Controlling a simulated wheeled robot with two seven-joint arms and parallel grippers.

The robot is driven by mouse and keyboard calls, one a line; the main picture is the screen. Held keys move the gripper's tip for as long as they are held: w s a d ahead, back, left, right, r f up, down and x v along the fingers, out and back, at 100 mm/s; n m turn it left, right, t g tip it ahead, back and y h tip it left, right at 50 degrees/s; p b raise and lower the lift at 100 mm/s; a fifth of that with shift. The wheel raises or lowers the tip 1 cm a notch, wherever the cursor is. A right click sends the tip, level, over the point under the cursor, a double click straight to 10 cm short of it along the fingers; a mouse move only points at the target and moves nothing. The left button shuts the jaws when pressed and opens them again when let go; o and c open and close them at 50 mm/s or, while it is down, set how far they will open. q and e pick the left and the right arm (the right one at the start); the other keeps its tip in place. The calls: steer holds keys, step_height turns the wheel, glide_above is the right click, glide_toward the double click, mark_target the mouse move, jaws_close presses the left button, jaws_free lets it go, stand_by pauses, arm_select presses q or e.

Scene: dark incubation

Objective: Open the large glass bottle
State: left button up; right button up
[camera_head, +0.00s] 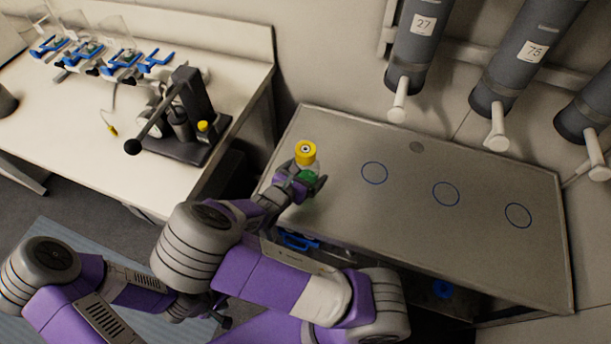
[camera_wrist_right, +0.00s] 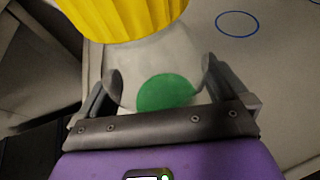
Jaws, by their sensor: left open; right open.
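The large glass bottle (camera_head: 308,175) has a yellow cap (camera_head: 306,152) and a green round mark. It stands upright at the left end of the grey bench, with the cap on it. My right gripper (camera_head: 311,187) is open around the bottle's body, below the cap. In the right wrist view, its fingers flank the clear bottle (camera_wrist_right: 150,65) on both sides, and the ribbed yellow cap (camera_wrist_right: 120,15) fills the top. Whether the fingers touch the glass is not clear. My left gripper (camera_head: 222,322) is open and low at the bottom, apart from the bottle, partly hidden by my arms.
The grey bench (camera_head: 480,260) is bare to the right, with blue circles marked on it. Grey cylinders (camera_head: 416,45) with white handles hang behind it. A white table (camera_head: 60,130) at left holds a black lever device (camera_head: 190,115) and several blue-framed clear items.

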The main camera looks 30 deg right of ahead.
steer(key=c, duration=1.1)
steer(key=shift+r, duration=0.1)
steer(key=shift+c, duration=1.1)
